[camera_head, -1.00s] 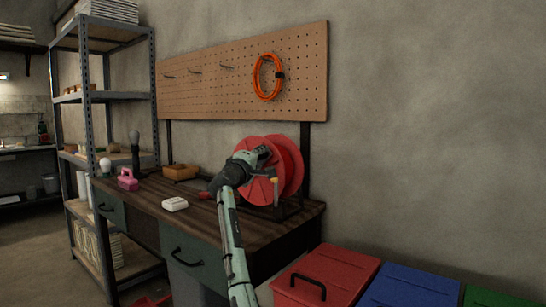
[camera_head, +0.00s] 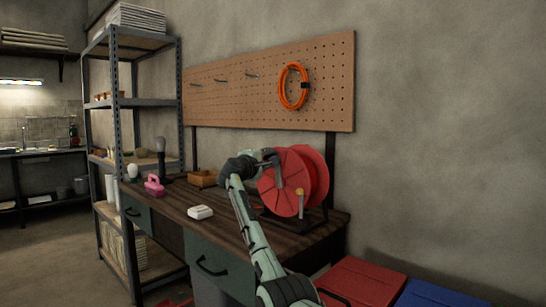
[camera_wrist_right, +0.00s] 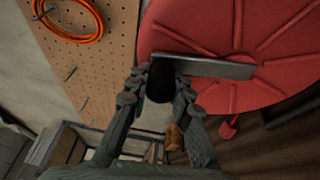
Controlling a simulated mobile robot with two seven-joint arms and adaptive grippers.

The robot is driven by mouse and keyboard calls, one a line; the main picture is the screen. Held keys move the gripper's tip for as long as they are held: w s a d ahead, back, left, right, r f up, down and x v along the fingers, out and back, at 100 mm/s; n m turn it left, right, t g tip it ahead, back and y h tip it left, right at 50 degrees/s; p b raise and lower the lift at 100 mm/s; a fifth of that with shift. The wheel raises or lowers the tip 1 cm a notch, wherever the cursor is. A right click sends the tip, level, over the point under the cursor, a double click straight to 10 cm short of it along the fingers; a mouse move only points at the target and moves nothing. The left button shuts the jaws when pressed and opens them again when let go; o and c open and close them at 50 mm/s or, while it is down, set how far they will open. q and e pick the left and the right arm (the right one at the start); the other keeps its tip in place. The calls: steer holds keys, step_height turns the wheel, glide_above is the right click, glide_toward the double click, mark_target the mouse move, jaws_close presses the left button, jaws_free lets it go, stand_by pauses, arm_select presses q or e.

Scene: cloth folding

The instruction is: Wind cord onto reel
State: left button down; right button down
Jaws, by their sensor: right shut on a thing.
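The red reel (camera_head: 292,182) stands upright in a dark frame at the right end of the workbench. Its red side disc (camera_wrist_right: 225,25) with raised spokes fills the upper right of the wrist view. A flat grey crank bar (camera_wrist_right: 205,66) crosses the disc. My right gripper (camera_head: 270,156) is at the upper left of the reel's face, shut on the dark crank handle (camera_wrist_right: 160,86) at the bar's end. A small red piece (camera_wrist_right: 229,126) shows below the disc. The winding inside the reel is hidden. My left gripper is not in view.
An orange coil (camera_head: 293,86) hangs on the pegboard (camera_head: 230,95) behind the bench. A white box (camera_head: 200,212), a pink object (camera_head: 154,185) and a wooden tray (camera_head: 202,178) lie on the workbench (camera_head: 180,197). Red (camera_head: 360,279) and blue (camera_head: 440,294) bins stand at lower right.

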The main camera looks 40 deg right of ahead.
steer(key=shift+w+a+f+n+g+y, duration=0.1)
steer(key=shift+w+f+n+g+y, duration=0.05)
steer(key=shift+w+n, duration=0.4)
steer(key=shift+w+f+n+g+y, duration=0.15)
steer(key=shift+w+n, duration=0.2)
steer(key=shift+n, duration=0.3)
steer(key=shift+f, duration=0.15)
steer(key=c, duration=1.3)
jaws_free()
steer(key=shift+a, duration=0.15)
steer(key=v, duration=1.2)
